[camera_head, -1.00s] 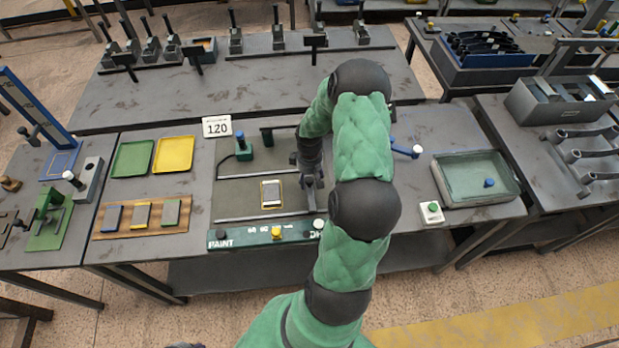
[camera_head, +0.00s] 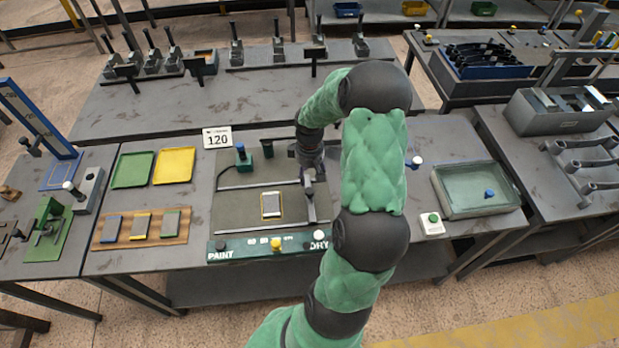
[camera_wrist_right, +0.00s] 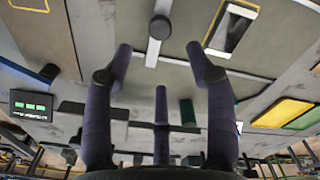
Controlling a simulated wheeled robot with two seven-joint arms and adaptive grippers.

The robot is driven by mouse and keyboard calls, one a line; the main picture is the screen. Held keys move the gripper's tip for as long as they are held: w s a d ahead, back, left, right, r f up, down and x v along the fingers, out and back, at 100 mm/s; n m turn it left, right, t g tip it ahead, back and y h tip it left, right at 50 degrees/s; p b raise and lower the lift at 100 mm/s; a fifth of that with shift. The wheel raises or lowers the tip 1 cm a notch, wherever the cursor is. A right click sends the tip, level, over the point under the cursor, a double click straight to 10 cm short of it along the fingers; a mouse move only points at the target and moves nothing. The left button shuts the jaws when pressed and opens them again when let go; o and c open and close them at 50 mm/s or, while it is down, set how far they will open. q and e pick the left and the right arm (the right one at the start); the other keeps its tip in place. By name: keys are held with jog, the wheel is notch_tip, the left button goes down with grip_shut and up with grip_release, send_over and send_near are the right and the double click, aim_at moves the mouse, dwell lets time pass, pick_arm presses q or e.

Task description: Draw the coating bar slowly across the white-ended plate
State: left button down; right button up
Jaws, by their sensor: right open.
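The white-ended plate (camera_head: 271,205) lies flat on the grey coater bed (camera_head: 238,207). It also shows at the top of the right wrist view (camera_wrist_right: 233,28). The coating bar (camera_head: 310,203) lies across the bed's right side, to the right of the plate and apart from it. In the wrist view, its grey bar with a dark knob (camera_wrist_right: 160,28) shows ahead of my fingers. My right gripper (camera_head: 308,173) is over the bar's far part. Its fingers (camera_wrist_right: 160,62) are spread and empty, with the bar's post between their tips. My left gripper is out of view.
A green panel (camera_head: 230,248) marked PAINT and DRY runs along the bed's front edge. A rack (camera_head: 125,235) of plates and green (camera_head: 132,169) and yellow (camera_head: 174,165) trays stand left. A glass-like tray (camera_head: 455,207) and a green-button box (camera_head: 431,225) stand right.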

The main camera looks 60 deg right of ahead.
jog(key=shift+r, duration=1.2)
